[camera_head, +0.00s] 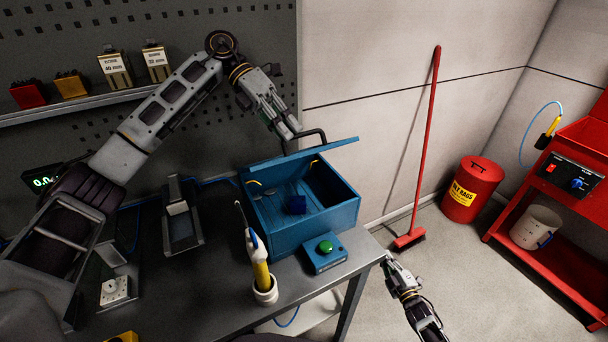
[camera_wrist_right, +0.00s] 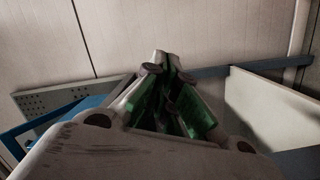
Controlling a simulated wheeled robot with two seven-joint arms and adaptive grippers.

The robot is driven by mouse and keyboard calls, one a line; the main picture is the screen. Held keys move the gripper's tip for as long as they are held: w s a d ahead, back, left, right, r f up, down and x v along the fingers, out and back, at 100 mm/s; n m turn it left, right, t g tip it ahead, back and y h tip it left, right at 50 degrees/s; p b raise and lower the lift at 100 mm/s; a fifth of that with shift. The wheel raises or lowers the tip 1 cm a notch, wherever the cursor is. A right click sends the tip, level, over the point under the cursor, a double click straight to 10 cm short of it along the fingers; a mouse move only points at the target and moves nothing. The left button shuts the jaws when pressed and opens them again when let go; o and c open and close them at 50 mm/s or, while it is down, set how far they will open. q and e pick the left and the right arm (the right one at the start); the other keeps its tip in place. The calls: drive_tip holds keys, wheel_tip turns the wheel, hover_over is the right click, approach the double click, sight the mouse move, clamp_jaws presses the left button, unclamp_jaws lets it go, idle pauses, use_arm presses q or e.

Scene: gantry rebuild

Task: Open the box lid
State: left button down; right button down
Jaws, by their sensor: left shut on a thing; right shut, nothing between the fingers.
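The blue box (camera_head: 290,235) stands on the grey workbench with its inside open to view. Its blue lid (camera_head: 335,147) is raised at the back and seen nearly edge-on. A black handle (camera_head: 318,131) sticks up from the lid. My left gripper (camera_head: 291,134) is shut on this handle, above the box's back side. A dark blue block (camera_head: 296,204) and small items lie inside the box. My right gripper (camera_head: 388,262) is shut and empty, low past the bench's right corner. Its closed green fingers show in the right wrist view (camera_wrist_right: 170,68).
A blue unit with a green button (camera_head: 325,247) sits at the box's front. A yellow tool in a white cup (camera_head: 265,291) stands left of it. A red broom (camera_head: 424,150), red bin (camera_head: 471,190) and red cart (camera_head: 545,255) are to the right.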

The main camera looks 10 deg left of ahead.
drive_tip(key=a+r+n+g+y, duration=0.3)
drive_tip(key=a+r+n+y, duration=0.3)
drive_tip(key=r+n, duration=0.7)
drive_tip(key=a+r+n+g+y, duration=0.3)
drive_tip(key=r+n+y, duration=0.4)
drive_tip(key=r, duration=1.1)
drive_tip(key=s+a+r+n+g+y, duration=0.3)
drive_tip(key=s+r+n+g+y, duration=0.15)
drive_tip(key=r+n+g, duration=0.35)
drive_tip(key=s+a+f+g, duration=0.4)
drive_tip(key=s+a, duration=0.2)
drive_tip(key=shift+s+a+f+g, duration=0.2)
drive_tip(key=shift+s+a+g, duration=0.1)
drive_tip(key=shift+s+g, duration=0.1)
